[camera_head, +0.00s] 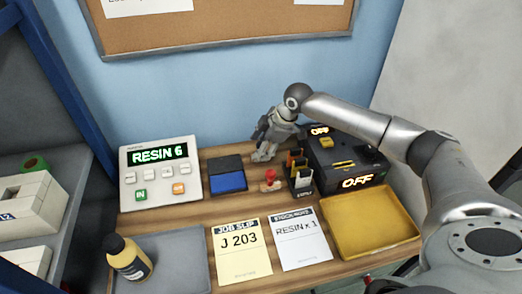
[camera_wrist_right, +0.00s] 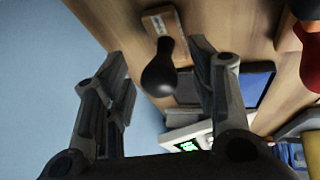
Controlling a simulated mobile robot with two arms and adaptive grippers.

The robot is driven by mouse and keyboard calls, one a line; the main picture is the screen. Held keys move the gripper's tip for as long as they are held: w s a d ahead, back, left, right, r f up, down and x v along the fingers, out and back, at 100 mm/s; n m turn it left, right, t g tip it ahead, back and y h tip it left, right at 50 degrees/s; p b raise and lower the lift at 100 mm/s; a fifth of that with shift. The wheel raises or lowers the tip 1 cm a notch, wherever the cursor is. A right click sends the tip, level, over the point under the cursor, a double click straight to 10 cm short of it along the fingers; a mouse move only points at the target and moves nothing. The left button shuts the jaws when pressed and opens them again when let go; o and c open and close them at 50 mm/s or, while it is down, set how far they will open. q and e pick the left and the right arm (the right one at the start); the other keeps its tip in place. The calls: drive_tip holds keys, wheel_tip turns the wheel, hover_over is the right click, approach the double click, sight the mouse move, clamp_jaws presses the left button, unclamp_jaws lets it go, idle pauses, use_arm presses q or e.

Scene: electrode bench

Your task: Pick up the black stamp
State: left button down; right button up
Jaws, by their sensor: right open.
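The black stamp (camera_wrist_right: 160,74) shows in the right wrist view, its dark rounded handle pointing toward the camera and its pale base (camera_wrist_right: 160,22) at the wooden bench. I cannot make it out in the head view, where my right gripper probably hides it. My right gripper (camera_head: 262,155) is open at the back of the bench, behind the red stamp. In the wrist view its two fingers (camera_wrist_right: 166,62) stand on either side of the black handle, with visible gaps. My left gripper is not in view.
The red stamp (camera_head: 270,182) stands just in front. A blue ink pad (camera_head: 229,182) is to the left, a black card holder (camera_head: 300,183) to the right. The OFF device (camera_head: 345,158), yellow tray (camera_head: 368,222) and RESIN 6 panel (camera_head: 160,172) flank this area. A bottle (camera_head: 130,262) stands front left.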

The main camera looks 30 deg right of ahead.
drive_tip(key=shift+w+a+f, duration=0.1)
drive_tip(key=shift+f, duration=0.15)
drive_tip(key=c, duration=1.1)
drive_tip(key=shift+r, duration=0.1)
drive_tip(key=shift+r+b, duration=0.35)
drive_tip(key=shift+r, duration=0.05)
wheel_tip(320, 180, up, 2)
drive_tip(key=shift+r+b, duration=0.2)
drive_tip(key=shift+b, duration=0.3)
drive_tip(key=s+r+b, duration=0.1)
drive_tip(key=s+r, duration=0.2)
drive_tip(key=s, duration=0.1)
drive_tip(key=s+a+r+b, duration=0.1)
drive_tip(key=s+r, duration=0.2)
drive_tip(key=s, duration=0.2)
drive_tip(key=s+a+r+b, duration=0.1)
drive_tip(key=s+r, duration=0.2)
drive_tip(key=s, duration=0.2)
drive_tip(key=shift+r, duration=0.4)
drive_tip(key=shift+w, duration=0.1)
